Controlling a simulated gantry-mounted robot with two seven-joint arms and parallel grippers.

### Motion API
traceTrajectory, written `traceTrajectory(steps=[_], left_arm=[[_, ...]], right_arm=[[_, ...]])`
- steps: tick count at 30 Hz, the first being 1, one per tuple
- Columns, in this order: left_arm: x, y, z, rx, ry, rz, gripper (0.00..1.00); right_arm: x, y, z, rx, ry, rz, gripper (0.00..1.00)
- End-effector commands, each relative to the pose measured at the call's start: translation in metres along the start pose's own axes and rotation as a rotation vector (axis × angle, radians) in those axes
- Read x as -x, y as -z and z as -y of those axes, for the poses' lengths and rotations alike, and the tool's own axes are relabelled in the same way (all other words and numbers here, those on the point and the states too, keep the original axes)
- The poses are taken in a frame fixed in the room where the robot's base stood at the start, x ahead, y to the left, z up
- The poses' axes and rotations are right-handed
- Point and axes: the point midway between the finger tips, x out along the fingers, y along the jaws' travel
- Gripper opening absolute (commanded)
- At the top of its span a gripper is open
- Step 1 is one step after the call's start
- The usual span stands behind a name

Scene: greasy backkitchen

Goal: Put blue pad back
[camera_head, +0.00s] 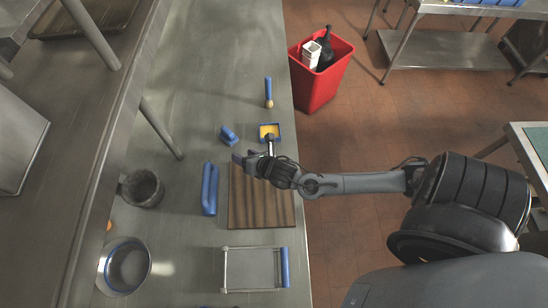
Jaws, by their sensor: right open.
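A small blue block (228,135), which may be the blue pad, lies on the steel counter (200,95). To its right is a small blue-rimmed tray (263,126) with yellow inside. My right gripper (254,153) is open, over the far end of a dark wooden board (262,208). It is just in front of the tray and block; I cannot tell its height or whether it touches the tray. No object shows between its fingers. My left gripper is out of view.
A long blue object (210,188) lies left of the board. A blue-handled brush (268,92), a blue-handled wire frame (250,268), a dark bowl (142,188) and a steel bowl (124,266) are on the counter. A red bin (318,88) stands on the floor.

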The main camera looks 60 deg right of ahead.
Motion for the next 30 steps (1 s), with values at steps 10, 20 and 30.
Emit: traceTrajectory(steps=[10, 20, 30], left_arm=[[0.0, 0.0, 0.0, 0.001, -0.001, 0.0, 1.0], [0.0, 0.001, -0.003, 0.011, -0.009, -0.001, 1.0], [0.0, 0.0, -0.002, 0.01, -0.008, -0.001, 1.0]], right_arm=[[0.078, 0.066, -0.029, -1.083, 0.287, -0.232, 0.55], [0.159, 0.087, -0.029, -1.925, 0.716, -0.138, 0.55], [0.191, 0.09, -0.022, -2.204, 0.892, 0.002, 0.55]])
